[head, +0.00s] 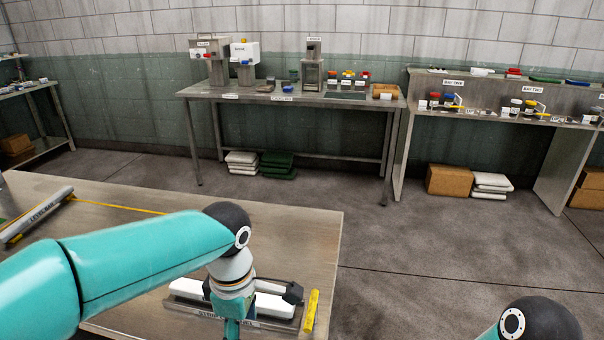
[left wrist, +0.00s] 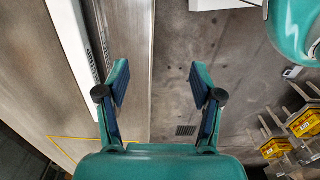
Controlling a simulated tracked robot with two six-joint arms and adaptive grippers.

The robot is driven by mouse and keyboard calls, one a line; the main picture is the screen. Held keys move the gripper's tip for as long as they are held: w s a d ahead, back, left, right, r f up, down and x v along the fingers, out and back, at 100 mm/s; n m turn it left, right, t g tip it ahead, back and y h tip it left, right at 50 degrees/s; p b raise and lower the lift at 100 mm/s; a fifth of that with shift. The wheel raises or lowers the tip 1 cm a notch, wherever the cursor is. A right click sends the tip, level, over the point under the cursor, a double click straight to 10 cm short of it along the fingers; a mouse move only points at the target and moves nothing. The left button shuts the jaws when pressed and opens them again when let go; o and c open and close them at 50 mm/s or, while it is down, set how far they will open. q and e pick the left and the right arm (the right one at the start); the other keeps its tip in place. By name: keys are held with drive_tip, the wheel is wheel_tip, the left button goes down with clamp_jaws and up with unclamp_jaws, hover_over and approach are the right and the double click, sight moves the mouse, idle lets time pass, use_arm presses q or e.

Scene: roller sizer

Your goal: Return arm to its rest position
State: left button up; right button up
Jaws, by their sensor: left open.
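My left arm (head: 150,255) is teal and reaches in from the left over the wooden table, its black and white wrist pointing down. My left gripper is mostly hidden or cut off at the bottom of the head view. In the left wrist view my left gripper (left wrist: 158,80) is open, with its two fingers spread and nothing between them. Behind the fingers are the table's edge and the grey floor. Only a black joint and a bit of teal of my right arm (head: 540,320) show at the bottom right of the head view. The right gripper is out of view.
A labelled tray (head: 270,321) with a white bar (head: 275,304) lies beside my left wrist, near a yellow block (head: 310,311). A labelled bar (head: 40,215) lies at the table's left. A metal bench (head: 300,98) with devices stands behind; open floor (head: 440,240) lies right.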

use_arm(q)
drive_tip(key=s+a+f+n+g, duration=0.1)
drive_tip(key=s+a+f+g, duration=0.15)
drive_tip(key=f, duration=0.45)
drive_tip(key=s+a+f+g, duration=0.2)
drive_tip(key=a+f, duration=0.1)
drive_tip(key=f, duration=0.5)
drive_tip(key=s+d+f+m+t+h, duration=0.15)
drive_tip(key=s+f+m, duration=0.25)
drive_tip(key=s+f, duration=0.4)
drive_tip(key=s+d+f+m+h, duration=0.2)
drive_tip(key=s+f+m+h, duration=0.3)
drive_tip(key=f, duration=0.6)
drive_tip(key=w+m+t, duration=0.1)
drive_tip(key=m, duration=0.1)
drive_tip(key=w+m+t+y, duration=0.1)
drive_tip(key=m, duration=0.1)
drive_tip(key=w+m+t+y, duration=0.1)
drive_tip(key=m, duration=0.1)
drive_tip(key=shift+w+f+t+y, duration=0.2)
drive_tip(key=shift+w+t+y, duration=0.05)
drive_tip(key=shift+w+t, duration=0.1)
